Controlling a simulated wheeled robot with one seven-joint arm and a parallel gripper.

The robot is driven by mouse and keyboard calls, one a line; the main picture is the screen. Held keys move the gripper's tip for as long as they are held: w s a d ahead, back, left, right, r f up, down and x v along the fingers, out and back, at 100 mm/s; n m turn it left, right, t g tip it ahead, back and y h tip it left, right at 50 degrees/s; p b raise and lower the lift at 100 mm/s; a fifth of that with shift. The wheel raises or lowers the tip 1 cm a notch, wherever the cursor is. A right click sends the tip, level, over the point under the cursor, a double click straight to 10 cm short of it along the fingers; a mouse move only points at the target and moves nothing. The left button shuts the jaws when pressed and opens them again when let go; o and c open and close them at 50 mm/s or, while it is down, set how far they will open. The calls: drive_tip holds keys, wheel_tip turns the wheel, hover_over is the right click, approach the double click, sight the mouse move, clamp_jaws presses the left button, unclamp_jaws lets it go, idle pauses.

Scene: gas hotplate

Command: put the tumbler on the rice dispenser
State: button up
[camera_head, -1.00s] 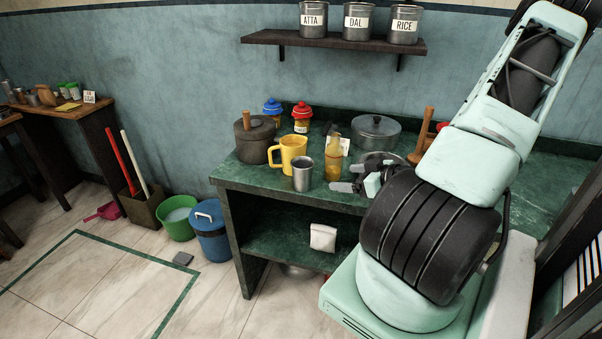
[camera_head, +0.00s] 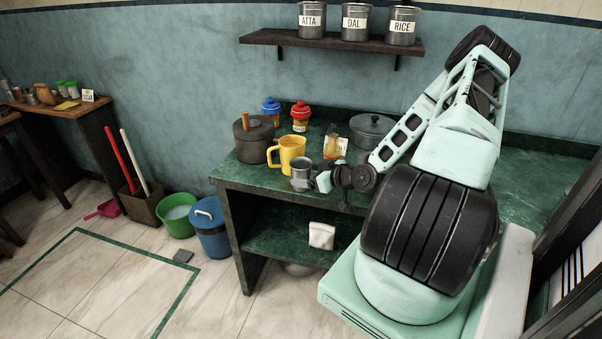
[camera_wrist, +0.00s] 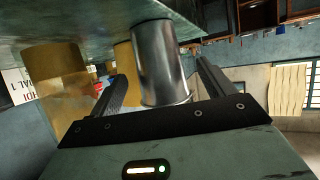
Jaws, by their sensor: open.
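The tumbler (camera_head: 301,166) is a plain steel cup standing upright near the front edge of the green counter, just in front of the yellow mug. In the wrist view the tumbler (camera_wrist: 162,62) shows between the two fingers, one on each side. My gripper (camera_head: 309,183) is open at the tumbler, its fingers not closed on it. The gripper partly hides the tumbler's lower part in the head view. The rice dispenser (camera_head: 401,33) is a dark grey canister labelled RICE, the rightmost on the wall shelf.
The yellow mug (camera_head: 287,152) stands close behind the tumbler, and an amber bottle (camera_head: 333,145) stands to its right. The wall shelf (camera_head: 330,41) also bears the ATTA (camera_head: 311,20) and DAL (camera_head: 355,23) canisters.

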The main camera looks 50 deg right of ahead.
drive_tip(key=x, duration=0.3)
drive_tip(key=shift+w+p, duration=0.25)
drive_tip(key=shift+p, duration=0.1)
drive_tip(key=c, duration=1.2)
drive_tip(key=shift+o, duration=0.2)
drive_tip(key=shift+r+b, duration=0.6)
drive_tip(key=shift+r, duration=4.4)
